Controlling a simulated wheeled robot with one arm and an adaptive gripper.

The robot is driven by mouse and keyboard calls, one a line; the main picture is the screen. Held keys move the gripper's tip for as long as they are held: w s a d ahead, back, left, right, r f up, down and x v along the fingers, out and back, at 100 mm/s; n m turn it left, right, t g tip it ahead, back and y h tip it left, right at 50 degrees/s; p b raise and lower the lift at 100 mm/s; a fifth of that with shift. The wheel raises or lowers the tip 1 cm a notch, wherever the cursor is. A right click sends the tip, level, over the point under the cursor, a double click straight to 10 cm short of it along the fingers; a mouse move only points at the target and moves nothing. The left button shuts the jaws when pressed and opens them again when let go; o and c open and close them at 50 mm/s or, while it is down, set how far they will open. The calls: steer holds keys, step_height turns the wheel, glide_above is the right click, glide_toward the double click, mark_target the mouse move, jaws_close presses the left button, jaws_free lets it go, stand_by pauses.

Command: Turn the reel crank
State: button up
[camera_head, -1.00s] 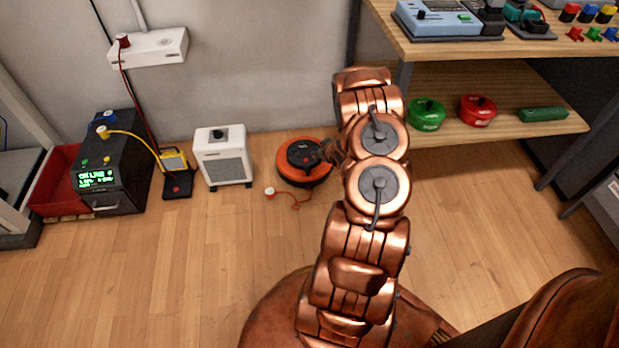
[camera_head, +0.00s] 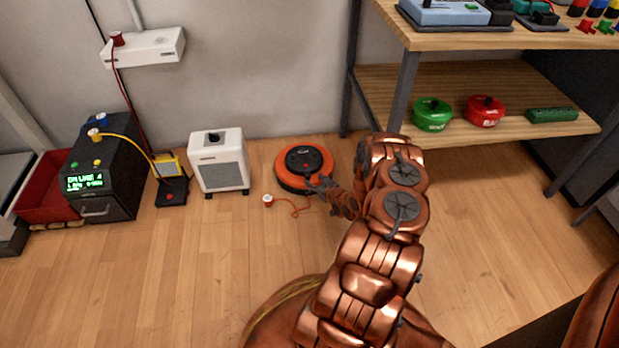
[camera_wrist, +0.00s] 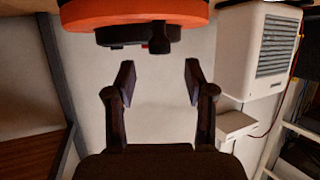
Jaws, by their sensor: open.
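The orange and black reel (camera_head: 290,172) lies flat on the wooden floor by the wall in the head view. An orange cord runs from it to a small white and red plug (camera_head: 267,200). My gripper (camera_head: 321,184) is at the reel's front right edge in the head view. In the wrist view the reel (camera_wrist: 135,12) shows at the top, with its dark crank and knob (camera_wrist: 160,40) hanging from its face. My gripper (camera_wrist: 158,82) is open and empty there, its two fingers apart on either side of the knob's line and short of it.
A white heater-like box (camera_head: 218,160) stands left of the reel. A black unit with a green display (camera_head: 105,170) and a red bin (camera_head: 45,195) are further left. A wooden shelf unit (camera_head: 470,90) stands to the right. The floor in front is clear.

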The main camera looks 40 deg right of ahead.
mark_target(310, 176)
steer(key=shift+b+x, duration=0.75)
steer(key=shift+x, duration=2.1)
steer(key=shift+c, duration=0.4)
jaws_close()
steer(key=shift+d, duration=0.1)
